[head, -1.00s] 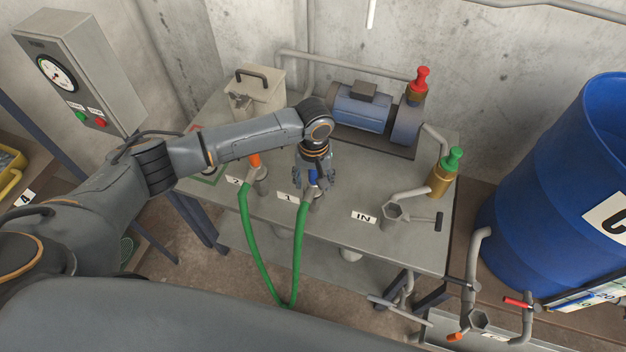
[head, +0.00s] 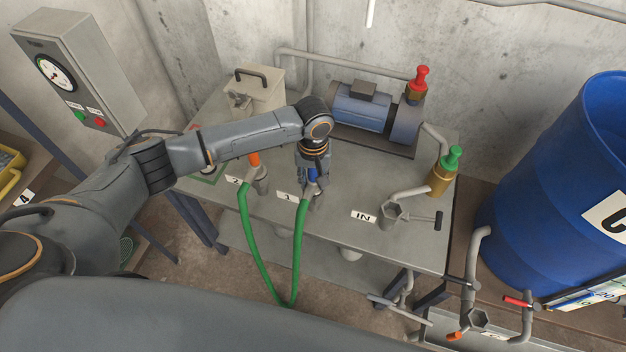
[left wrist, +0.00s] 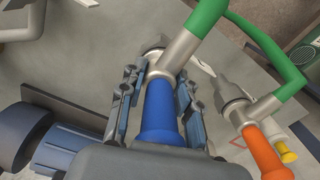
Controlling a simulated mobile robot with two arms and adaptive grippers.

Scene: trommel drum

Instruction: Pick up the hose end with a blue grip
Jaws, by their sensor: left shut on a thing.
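The hose end with a blue grip (left wrist: 159,108) stands between the fingers of my left gripper (left wrist: 155,95) in the left wrist view. In the head view my left gripper (head: 313,178) is shut on the blue grip (head: 312,173), which is mostly hidden by the fingers. The hose end still sits at the holder by the label 1. A green hose (head: 298,240) hangs from it in a loop to the other hose end, which has an orange grip (head: 254,159) and also shows in the left wrist view (left wrist: 267,150). My right gripper is not in view.
A pump with a blue motor (head: 360,107) stands behind the gripper on the grey table (head: 340,215). The IN port (head: 392,212) is at the front right, and a blue drum (head: 550,190) is beyond.

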